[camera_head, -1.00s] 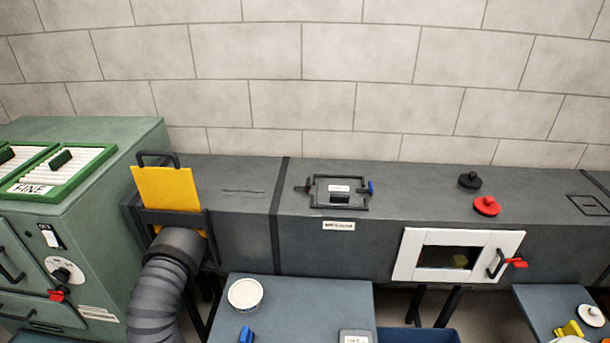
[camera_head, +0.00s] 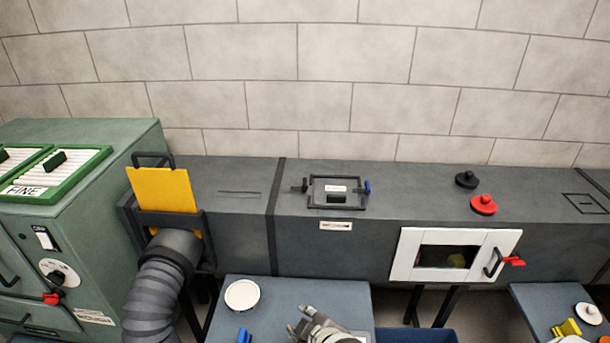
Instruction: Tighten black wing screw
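The black wing screw (camera_head: 304,186) is a small dark knob at the left side of a framed hatch (camera_head: 338,191) on top of the grey duct. A blue wing screw (camera_head: 367,187) sits at the hatch's right side. How tight either screw is cannot be told. My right gripper (camera_head: 297,320) shows at the bottom centre, over the blue-grey table, with its arm coming from the lower right. Its fingers look apart and empty. It is well below and apart from the black wing screw. My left gripper is not in view.
A yellow plate (camera_head: 164,190) stands in a slot left of the hatch, above a ribbed hose (camera_head: 155,290). Black (camera_head: 467,179) and red (camera_head: 484,204) knobbed caps and a white-framed door (camera_head: 408,250) are to the right. A white round lid (camera_head: 242,296) lies on the table.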

